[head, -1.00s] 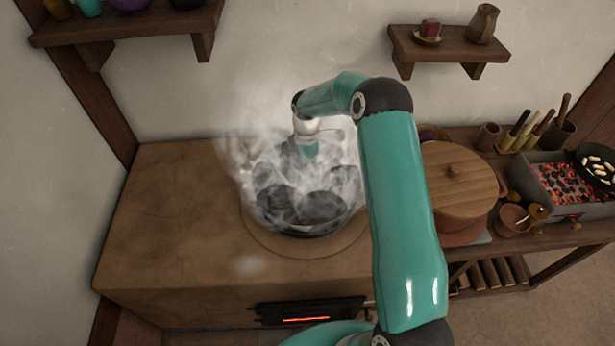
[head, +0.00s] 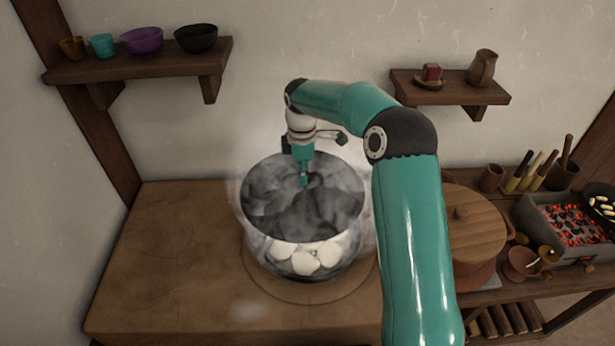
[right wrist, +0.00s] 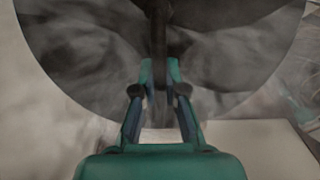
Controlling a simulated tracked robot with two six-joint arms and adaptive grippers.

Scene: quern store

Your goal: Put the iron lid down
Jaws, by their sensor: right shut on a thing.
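The round dark iron lid (head: 264,208) is raised over the steaming pot (head: 347,264) on the clay stove in the head view. My right gripper (head: 304,180) is shut on the lid's handle, and the lid looks tilted. White rounded pieces (head: 307,260) show in the pot below the lid's near edge; the back of the pot is hidden by the lid. In the right wrist view the lid (right wrist: 80,60) fills the top, with the fingers (right wrist: 161,75) on its handle. My left gripper is out of view.
The stove top (head: 165,255) is clear left of the pot. A wooden-lidded pot (head: 472,232) stands to the right, near a brazier of glowing coals (head: 572,224). Wall shelves with bowls (head: 141,41) and a jug (head: 483,67) hang above. Steam blurs the pot's surroundings.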

